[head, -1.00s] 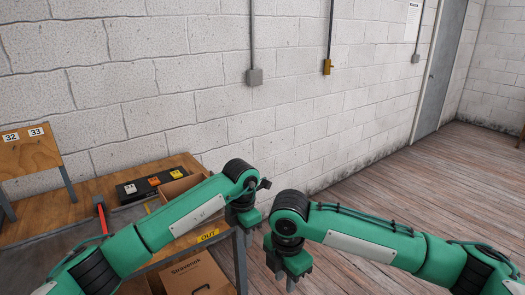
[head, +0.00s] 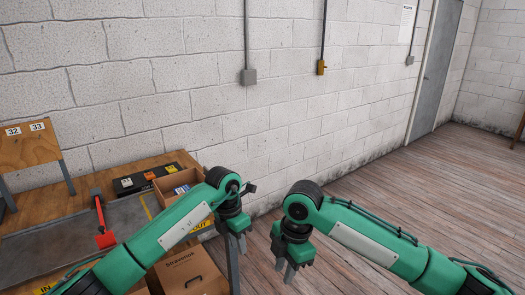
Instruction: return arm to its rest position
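My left arm (head: 185,218) reaches in from the lower left, in front of the bench's right end. My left gripper (head: 238,243) hangs fingers down beside the bench's front right corner. My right arm (head: 372,236) reaches in from the lower right. My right gripper (head: 286,268) points down above the bare wooden floor. No object shows in either gripper. The fingers are small and dark, so I cannot tell how far apart they are.
The bench (head: 85,178) at left carries a red tool (head: 104,238), a black case (head: 140,184) and an open cardboard box (head: 172,181) with blue items. A closed carton (head: 188,272) sits below. The floor (head: 410,185) at right is clear.

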